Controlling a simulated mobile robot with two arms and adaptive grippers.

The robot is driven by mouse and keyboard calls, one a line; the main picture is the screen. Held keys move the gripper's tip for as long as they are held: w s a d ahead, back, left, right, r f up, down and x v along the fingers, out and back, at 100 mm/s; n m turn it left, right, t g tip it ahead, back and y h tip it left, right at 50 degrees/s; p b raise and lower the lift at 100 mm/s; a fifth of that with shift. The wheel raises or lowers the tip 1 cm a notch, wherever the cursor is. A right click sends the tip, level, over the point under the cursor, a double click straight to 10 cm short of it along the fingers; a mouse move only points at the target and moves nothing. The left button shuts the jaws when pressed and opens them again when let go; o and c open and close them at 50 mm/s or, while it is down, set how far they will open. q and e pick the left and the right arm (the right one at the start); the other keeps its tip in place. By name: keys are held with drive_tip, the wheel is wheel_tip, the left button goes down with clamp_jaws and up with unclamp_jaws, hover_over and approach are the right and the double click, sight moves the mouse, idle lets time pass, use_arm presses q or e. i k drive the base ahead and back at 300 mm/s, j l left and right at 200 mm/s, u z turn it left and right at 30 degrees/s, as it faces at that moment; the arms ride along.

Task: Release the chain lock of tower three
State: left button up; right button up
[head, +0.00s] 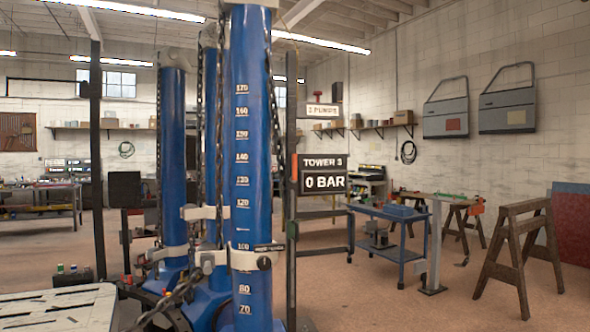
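The nearest blue tower (252,150) stands upright with a white height scale from 70 to 170 on its front. A sign reading "TOWER 3" and "0 BAR" (324,175) hangs just right of it. A light clamp collar (243,260) sits around the tower near the 90 to 100 marks. A dark lever (268,247) and a round black knob (264,263) are at the collar's right front. A dark chain (276,110) hangs along the tower's right side. I cannot tell how the lock engages the chain. Neither of my grippers is in view.
Other blue towers (172,170) with collars and chains stand behind to the left. A slatted metal bench top (60,305) is at the lower left. A blue cart (392,220) and a wooden sawhorse (518,250) stand to the right. Floor between tower and cart looks clear.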

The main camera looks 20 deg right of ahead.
sight(293, 179)
drive_tip(key=i+l+u, duration=0.15)
drive_tip(key=i+l, duration=0.75)
drive_tip(key=i+l+u, duration=0.1)
drive_tip(key=i+l, duration=0.8)
drive_tip(key=l, duration=0.15)
